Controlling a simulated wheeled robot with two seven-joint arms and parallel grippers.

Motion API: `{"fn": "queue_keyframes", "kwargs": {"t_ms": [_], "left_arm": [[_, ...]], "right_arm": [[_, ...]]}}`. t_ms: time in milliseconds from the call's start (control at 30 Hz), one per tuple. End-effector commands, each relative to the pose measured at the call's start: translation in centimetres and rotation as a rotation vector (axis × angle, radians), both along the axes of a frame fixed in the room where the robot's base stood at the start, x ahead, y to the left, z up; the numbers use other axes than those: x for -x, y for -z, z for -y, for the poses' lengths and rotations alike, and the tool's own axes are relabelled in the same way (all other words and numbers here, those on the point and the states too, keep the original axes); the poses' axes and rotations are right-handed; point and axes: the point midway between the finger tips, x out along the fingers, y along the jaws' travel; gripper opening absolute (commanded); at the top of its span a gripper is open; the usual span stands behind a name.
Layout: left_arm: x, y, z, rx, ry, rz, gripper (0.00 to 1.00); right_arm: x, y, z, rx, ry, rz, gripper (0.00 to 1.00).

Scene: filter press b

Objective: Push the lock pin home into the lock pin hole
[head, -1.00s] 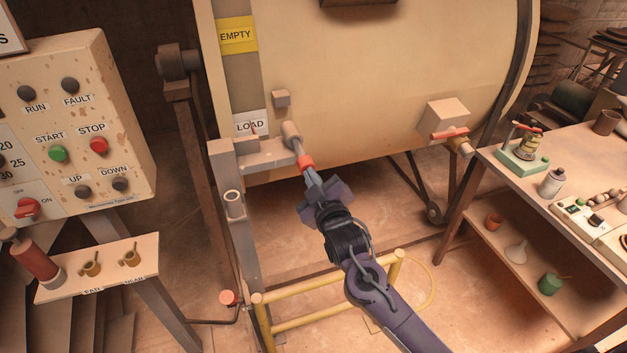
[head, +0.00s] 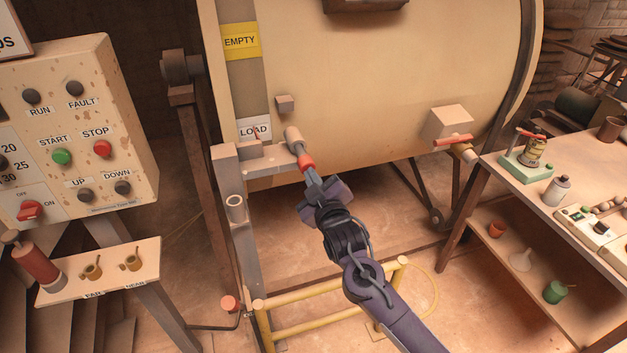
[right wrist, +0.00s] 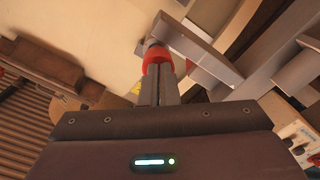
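The lock pin shows as a red knob (head: 306,162) at the near end of a grey cylinder (head: 293,138) beside the frame bracket, against the drum. In the right wrist view the red knob (right wrist: 158,58) sits just beyond my fingertips. My right gripper (head: 312,178) has its two fingers together, with only a thin dark line between them. The tips meet the near end of the knob, which looks wider than the closed fingers. The lock pin hole is hidden behind the knob and cylinder. My left gripper is out of view.
The cream drum (head: 390,80) with EMPTY and LOAD labels fills the back. A control panel (head: 125,150) stands left, above a small shelf with an oil can. A yellow rail (head: 330,315) lies below my arm. A cluttered workbench (head: 590,215) stands right.

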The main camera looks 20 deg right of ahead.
Motion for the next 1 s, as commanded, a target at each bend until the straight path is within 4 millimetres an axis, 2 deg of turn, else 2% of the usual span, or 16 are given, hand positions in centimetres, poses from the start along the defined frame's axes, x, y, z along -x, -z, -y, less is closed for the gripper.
{"fn": "queue_keyframes", "kwargs": {"t_ms": [1000], "left_arm": [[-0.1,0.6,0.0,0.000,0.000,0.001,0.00]], "right_arm": [[-2.0,0.2,-0.1,0.000,0.000,-0.004,0.00]]}}
